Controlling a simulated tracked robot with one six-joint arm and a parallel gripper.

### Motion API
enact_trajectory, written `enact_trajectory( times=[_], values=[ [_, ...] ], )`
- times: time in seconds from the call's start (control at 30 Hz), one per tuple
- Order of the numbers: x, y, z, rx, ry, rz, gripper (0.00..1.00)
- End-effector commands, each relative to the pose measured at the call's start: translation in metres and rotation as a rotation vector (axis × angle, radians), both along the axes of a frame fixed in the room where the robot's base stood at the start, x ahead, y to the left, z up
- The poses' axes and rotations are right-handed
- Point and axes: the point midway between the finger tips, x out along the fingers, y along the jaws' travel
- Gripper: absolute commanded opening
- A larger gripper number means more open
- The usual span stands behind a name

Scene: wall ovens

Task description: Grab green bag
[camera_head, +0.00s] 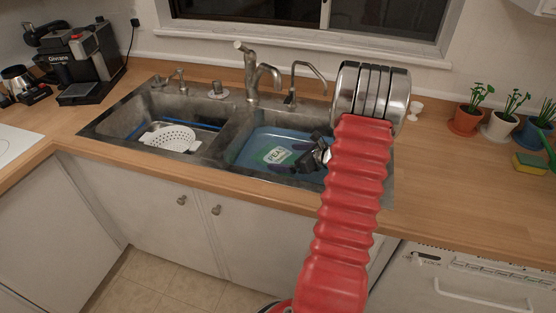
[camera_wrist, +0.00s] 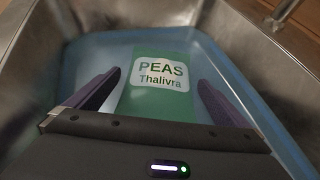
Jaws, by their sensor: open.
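The green bag (camera_head: 277,154) is a flat packet with a white label about peas. It lies in the right basin of the sink, in a blue layer that looks like water or a blue tub. In the wrist view the green bag (camera_wrist: 160,100) shows its label "PEAS Thalivra" between and beyond the fingers. My gripper (camera_head: 300,160) reaches into the right basin at the bag's right side. In the wrist view my gripper (camera_wrist: 158,85) is open, with one dark finger on each side of the bag. The bag's near end is hidden behind the gripper body. I cannot tell whether the fingers touch it.
The basin's metal walls (camera_wrist: 245,35) surround the gripper. A faucet (camera_head: 252,80) stands behind the sink. The left basin holds a white colander (camera_head: 170,138). A coffee machine (camera_head: 85,60) stands at left; potted plants (camera_head: 465,120) and a sponge (camera_head: 530,163) at right.

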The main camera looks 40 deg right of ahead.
Motion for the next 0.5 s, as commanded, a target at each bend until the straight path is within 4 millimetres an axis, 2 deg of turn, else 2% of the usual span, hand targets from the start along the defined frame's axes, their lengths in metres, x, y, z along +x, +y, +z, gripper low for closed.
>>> enact_trajectory(
  times=[0.27,0.5],
  values=[
    [0.005,0.0,-0.003,0.0,0.0,0.001,1.0],
    [0.032,0.002,-0.017,0.001,0.0,0.003,1.0]
  ],
)
